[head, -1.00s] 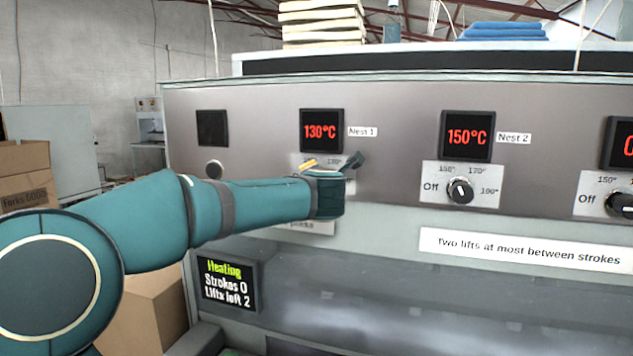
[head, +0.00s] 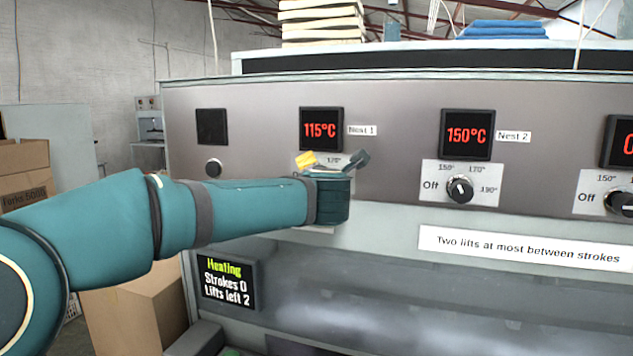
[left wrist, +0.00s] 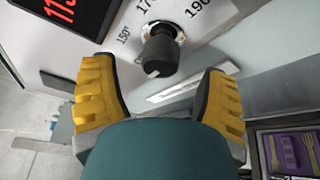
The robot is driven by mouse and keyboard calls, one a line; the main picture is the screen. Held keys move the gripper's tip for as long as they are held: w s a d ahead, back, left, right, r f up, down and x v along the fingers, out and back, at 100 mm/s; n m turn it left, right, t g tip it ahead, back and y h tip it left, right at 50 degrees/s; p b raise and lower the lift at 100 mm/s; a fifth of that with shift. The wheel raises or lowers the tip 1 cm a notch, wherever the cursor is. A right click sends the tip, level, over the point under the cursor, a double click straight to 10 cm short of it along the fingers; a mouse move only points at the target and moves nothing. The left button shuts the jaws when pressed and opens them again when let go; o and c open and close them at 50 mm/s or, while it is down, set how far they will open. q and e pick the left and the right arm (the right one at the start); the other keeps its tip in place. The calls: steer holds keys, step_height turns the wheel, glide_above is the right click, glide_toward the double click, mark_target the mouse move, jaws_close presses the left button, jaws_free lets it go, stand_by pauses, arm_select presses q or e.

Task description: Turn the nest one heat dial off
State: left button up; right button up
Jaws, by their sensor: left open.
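The nest one heat dial (left wrist: 160,50) shows in the left wrist view as a dark knob with a white mark near its lower left edge. In the head view my left gripper hides this dial. My left gripper (head: 332,163) is open at the panel, below the nest one display (head: 320,129), which reads 115°C. In the left wrist view its yellow-padded fingers stand either side of the dial's near end, with gaps; contact is not visible. My right gripper is out of view.
The nest two dial (head: 460,189) lies to the right under a 150°C display (head: 467,135). Another dial (head: 621,202) is at the right edge. A round button (head: 214,168) is at left. The status screen (head: 228,283) reads Heating, Strokes 0, Lifts left 2.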

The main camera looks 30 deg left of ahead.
arm_select(q)
steer(key=v, duration=0.7)
steer(key=shift+s, duration=0.2)
steer(key=shift+d, duration=0.1)
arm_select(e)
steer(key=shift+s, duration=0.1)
